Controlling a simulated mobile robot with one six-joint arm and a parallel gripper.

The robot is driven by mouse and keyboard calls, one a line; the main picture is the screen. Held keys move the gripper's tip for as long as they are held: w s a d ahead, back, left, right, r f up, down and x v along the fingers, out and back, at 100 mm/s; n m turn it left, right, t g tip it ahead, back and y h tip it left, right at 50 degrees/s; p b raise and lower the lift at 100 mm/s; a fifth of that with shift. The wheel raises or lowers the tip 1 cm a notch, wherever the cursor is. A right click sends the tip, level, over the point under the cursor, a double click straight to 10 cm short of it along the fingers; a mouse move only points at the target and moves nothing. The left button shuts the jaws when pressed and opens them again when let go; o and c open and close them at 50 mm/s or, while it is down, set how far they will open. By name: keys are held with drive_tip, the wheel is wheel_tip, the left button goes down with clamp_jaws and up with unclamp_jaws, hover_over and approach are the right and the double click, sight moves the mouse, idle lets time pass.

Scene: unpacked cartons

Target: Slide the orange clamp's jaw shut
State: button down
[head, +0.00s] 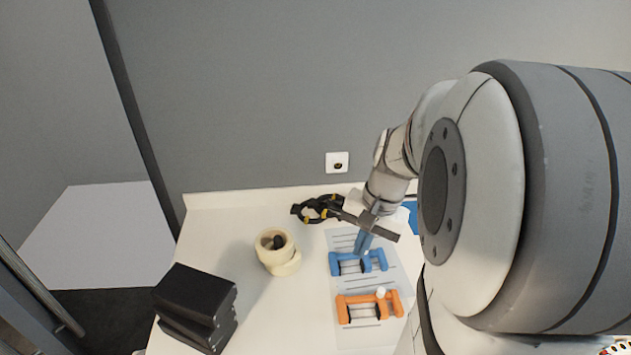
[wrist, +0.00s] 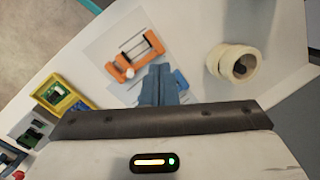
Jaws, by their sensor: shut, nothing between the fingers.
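The orange clamp (head: 359,309) lies on a printed sheet on the white table in the head view, with a gap between its end pieces bridged by rods and a small white knob on its top. It also shows in the wrist view (wrist: 119,73), beyond my fingertips. A blue clamp (head: 346,266) of like shape lies behind it on the sheet; in the wrist view it (wrist: 181,80) is mostly hidden by my fingers. My gripper (head: 363,243) is shut and empty, its blue fingers pointing down over the blue clamp. It also shows in the wrist view (wrist: 158,70). Whether it touches the blue clamp I cannot tell.
Rolls of cream tape (head: 279,262) stand left of the sheet. Black-and-yellow clamps (head: 318,209) lie near the wall. Black boxes (head: 195,303) are stacked at the front left. A yellow bin (wrist: 62,97) shows in the wrist view. The table between tape and sheet is clear.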

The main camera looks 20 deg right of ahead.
drive_tip(key=d+f+m+y+b, duration=0.2)
drive_tip(key=d+f+m+y, duration=0.1)
drive_tip(key=d+f+m, duration=0.65)
drive_tip(key=m+t+y, duration=0.2)
drive_tip(key=m+t, duration=0.2)
drive_tip(key=m, duration=0.2)
approach(384, 295)
drive_tip(key=s+d+r, duration=0.1)
drive_tip(key=s+d, duration=0.2)
drive_tip(key=d, duration=0.4)
drive_tip(key=shift+y, duration=0.3)
drive_tip(key=x, duration=0.9)
drive_tip(key=shift+w+a, duration=0.25)
drive_tip(key=shift+w, duration=0.05)
drive_tip(key=shift+w+a, duration=0.3)
drive_tip(key=shift+a, duration=0.25)
drive_tip(key=shift+w+a, duration=0.35)
drive_tip(key=shift+a, duration=0.2)
drive_tip(key=shift+w+a+p, duration=0.3)
drive_tip(key=shift+w+a, duration=0.05)
drive_tip(key=shift+a, duration=0.3)
drive_tip(key=shift+f, duration=0.1)
